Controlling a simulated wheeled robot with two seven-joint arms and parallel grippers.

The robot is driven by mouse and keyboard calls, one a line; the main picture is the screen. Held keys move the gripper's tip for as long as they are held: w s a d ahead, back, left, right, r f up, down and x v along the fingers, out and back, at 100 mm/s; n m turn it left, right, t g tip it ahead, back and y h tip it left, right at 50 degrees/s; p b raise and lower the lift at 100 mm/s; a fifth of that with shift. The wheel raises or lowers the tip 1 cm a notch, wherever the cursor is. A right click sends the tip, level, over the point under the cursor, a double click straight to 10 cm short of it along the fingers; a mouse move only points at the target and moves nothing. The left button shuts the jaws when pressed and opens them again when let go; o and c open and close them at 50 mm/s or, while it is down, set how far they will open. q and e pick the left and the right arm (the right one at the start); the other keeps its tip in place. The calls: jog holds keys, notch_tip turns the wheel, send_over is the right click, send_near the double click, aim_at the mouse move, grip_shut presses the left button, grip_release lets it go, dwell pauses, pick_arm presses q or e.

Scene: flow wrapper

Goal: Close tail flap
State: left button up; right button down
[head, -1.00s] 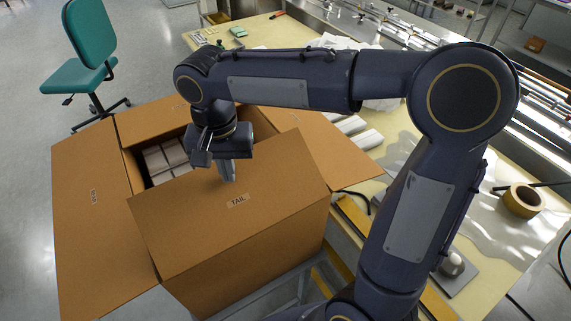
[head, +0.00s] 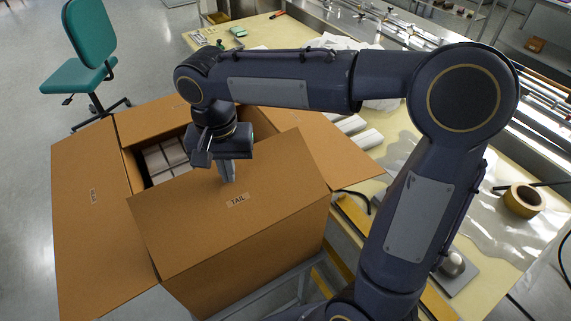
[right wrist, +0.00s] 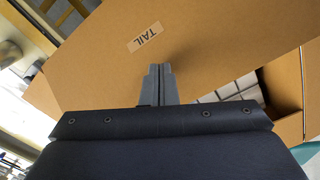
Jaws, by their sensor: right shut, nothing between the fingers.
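The tail flap (head: 262,212) is a brown cardboard panel with a TAIL label, folded partly over the near side of the open carton. In the right wrist view the tail flap (right wrist: 205,45) lies beyond my fingertips. My right gripper (head: 229,178) is shut and empty, fingers pointing down at the flap's upper edge; it also shows in the right wrist view (right wrist: 158,72). I cannot tell whether the fingertips touch the flap. White wrapped packs (head: 163,158) show inside the carton beside the flap. My left gripper is not in view.
A labelled side flap (head: 92,205) is spread out to the left, and another flap (head: 345,165) sticks out at right. A yellow-topped table (head: 400,130) with a tape roll (head: 523,200) is at right. A green chair (head: 85,70) stands back left.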

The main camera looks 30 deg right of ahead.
aim_at(232, 192)
notch_tip(232, 192, down, 7)
jog(key=b, duration=0.4)
jog(key=shift+b, duration=0.4)
jog(key=shift+r, duration=0.1)
notch_tip(232, 192, up, 7)
jog(key=p, duration=0.6)
jog(key=shift+r+p, duration=0.2)
jog(key=shift+p, duration=0.15)
jog(key=shift+f, duration=0.2)
jog(key=shift+s+d, duration=0.1)
jog(key=shift+n+t+y, duration=0.8)
jog(key=s+d, duration=0.6)
jog(key=s, duration=0.1)
jog(key=shift+d+r, duration=0.35)
jog(key=s+d+f+n+t+y, duration=0.2)
jog(key=s+f+t, duration=0.1)
jog(key=s, duration=0.6)
jog(key=shift+d+f+t, duration=0.15)
jog(key=shift+f+t, duration=0.1)
jog(key=shift+t, duration=0.25)
